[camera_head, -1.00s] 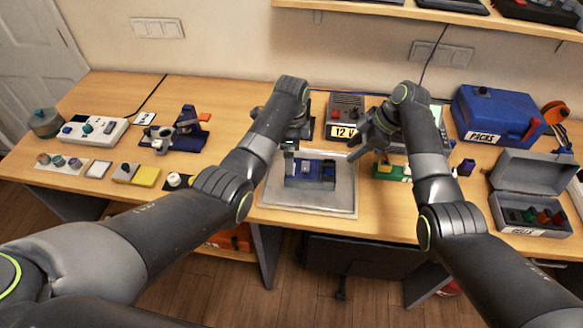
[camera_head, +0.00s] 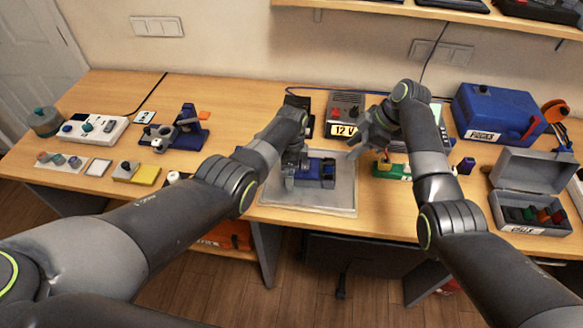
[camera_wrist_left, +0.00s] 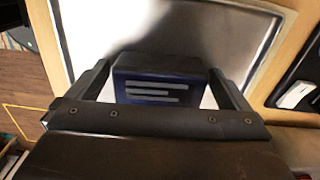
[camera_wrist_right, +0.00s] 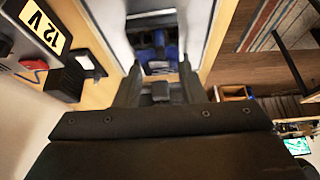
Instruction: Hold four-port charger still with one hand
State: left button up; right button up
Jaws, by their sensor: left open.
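A blue and dark grey block (camera_head: 327,172), which I take for the four-port charger, sits on a grey mat (camera_head: 330,201). My left gripper (camera_head: 294,176) is low at its left part. In the left wrist view the block's blue face (camera_wrist_left: 158,91) with pale stripes lies between the parted fingers, with gaps at both sides. My right gripper (camera_head: 361,151) hovers behind and right of the mat. In the right wrist view its fingers (camera_wrist_right: 158,88) are partly parted; a small grey piece shows between them, its nature unclear. The blue block (camera_wrist_right: 157,52) lies beyond them.
A 12 V box (camera_head: 345,108) stands behind the mat. A green part (camera_head: 389,171) lies right of it. A blue PACKS case (camera_head: 493,112) and an open grey box (camera_head: 533,205) stand at the right. Small devices occupy the left; the front middle-left table is partly hidden by my arm.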

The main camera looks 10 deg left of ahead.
aim_at(330, 163)
pick_arm(q)
jog(key=c, duration=1.1)
pick_arm(e)
jog(key=shift+c, duration=0.9)
jog(key=s+a+r+t+h, duration=0.2)
jog(key=a+r+h, duration=0.1)
jog(key=shift+m, duration=0.3)
jog(key=x, duration=1.1)
jog(key=shift+f, duration=0.4)
grip_shut()
